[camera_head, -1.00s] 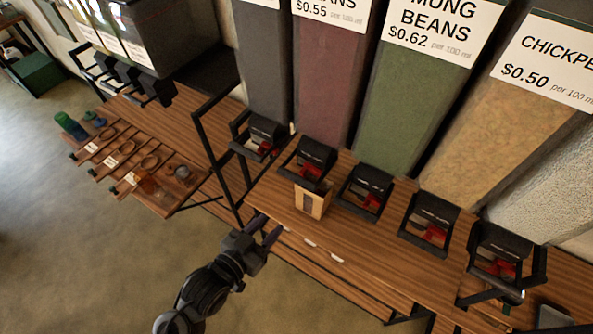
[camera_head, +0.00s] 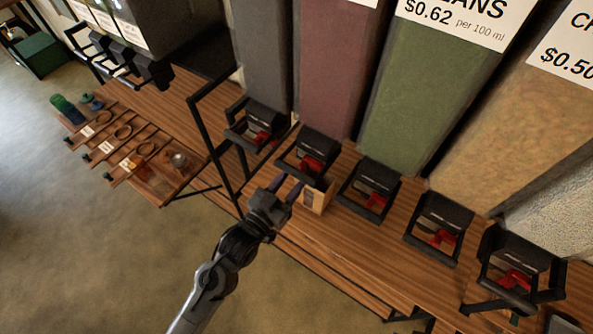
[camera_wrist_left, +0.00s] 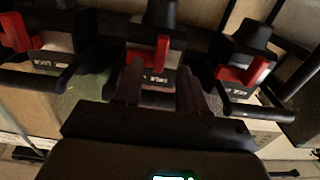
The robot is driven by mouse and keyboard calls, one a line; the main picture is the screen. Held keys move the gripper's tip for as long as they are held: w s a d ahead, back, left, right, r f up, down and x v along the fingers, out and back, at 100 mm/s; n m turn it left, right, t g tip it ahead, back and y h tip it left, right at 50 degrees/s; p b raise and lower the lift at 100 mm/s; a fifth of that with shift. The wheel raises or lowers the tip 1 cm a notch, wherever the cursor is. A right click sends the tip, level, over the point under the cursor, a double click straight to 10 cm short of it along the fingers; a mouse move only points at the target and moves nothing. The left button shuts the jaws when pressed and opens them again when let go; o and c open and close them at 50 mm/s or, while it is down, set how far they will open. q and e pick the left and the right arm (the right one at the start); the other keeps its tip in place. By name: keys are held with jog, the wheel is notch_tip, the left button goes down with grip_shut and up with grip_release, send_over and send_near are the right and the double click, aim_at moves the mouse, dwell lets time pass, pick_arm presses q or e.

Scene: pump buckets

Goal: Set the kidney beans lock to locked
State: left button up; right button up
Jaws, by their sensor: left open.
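The kidney beans bin appears to be the maroon-filled one (camera_head: 336,70); its label is cut off in the head view. At its foot is a black dispenser with a red lock lever (camera_head: 310,165). My left gripper (camera_head: 286,187) is open just in front of and below it. In the left wrist view a red lever (camera_wrist_left: 150,53), seemingly the same one, shows just ahead of and between the open fingers (camera_wrist_left: 160,85). I cannot tell whether they touch it. The lock's setting cannot be read. My right gripper is not in view.
A small cardboard box (camera_head: 319,198) stands on the wooden shelf (camera_head: 345,250) under the maroon bin. Similar dispensers with red levers flank it, including the green bin's (camera_head: 370,190). A black frame (camera_head: 213,140) stands left. Scoops and jars sit on a lower board (camera_head: 150,185).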

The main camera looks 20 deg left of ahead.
pick_arm(q)
jog(key=shift+x, duration=1.55)
jog(key=shift+c, duration=0.3)
grip_shut()
jog(key=shift+p, duration=0.3)
